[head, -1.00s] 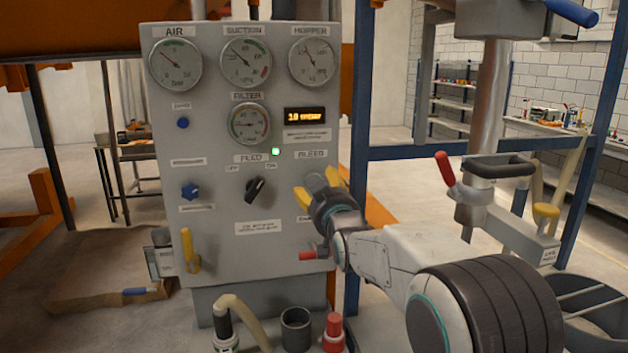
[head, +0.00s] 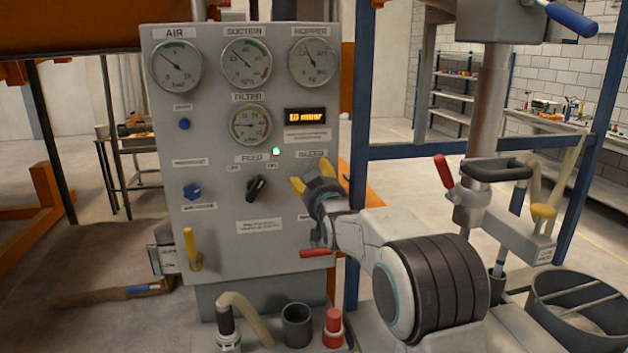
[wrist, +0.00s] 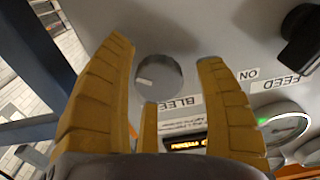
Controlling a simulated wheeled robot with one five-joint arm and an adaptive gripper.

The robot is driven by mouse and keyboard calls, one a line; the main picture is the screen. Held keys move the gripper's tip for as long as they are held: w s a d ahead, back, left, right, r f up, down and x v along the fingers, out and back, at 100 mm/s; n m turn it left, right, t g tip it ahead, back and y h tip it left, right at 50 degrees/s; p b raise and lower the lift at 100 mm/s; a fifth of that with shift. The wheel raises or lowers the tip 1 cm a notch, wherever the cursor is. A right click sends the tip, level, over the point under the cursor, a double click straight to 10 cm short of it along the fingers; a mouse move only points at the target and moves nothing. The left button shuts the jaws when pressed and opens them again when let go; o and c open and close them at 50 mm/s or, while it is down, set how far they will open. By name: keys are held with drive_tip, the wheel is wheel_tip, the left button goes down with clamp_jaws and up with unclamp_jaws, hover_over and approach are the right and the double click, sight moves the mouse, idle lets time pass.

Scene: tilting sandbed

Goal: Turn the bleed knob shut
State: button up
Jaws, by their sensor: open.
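The bleed knob (wrist: 158,76) is a round grey knob with a pale mark, on the grey panel beside the BLEED label (wrist: 178,104) in the wrist view. My gripper (wrist: 163,54) is open, with its yellow fingers spread on both sides of the knob in that view. There is a visible gap between the knob and each long finger, and nothing is held. In the head view my gripper (head: 311,182) is at the panel's right side, below the BLEED label (head: 311,154), and hides the knob.
The panel (head: 215,270) also carries the black feed knob (head: 257,188), a blue knob (head: 192,191), a yellow lever (head: 192,248) and a red-handled lever (head: 315,253) just under my gripper. Gauges and a lit display (head: 305,117) sit above. A blue post (head: 358,110) stands right of the panel.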

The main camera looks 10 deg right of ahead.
drive_tip(key=shift+c, duration=0.2)
drive_tip(key=shift+r, duration=0.15)
drive_tip(key=c, duration=1.1)
drive_tip(key=shift+c, duration=0.2)
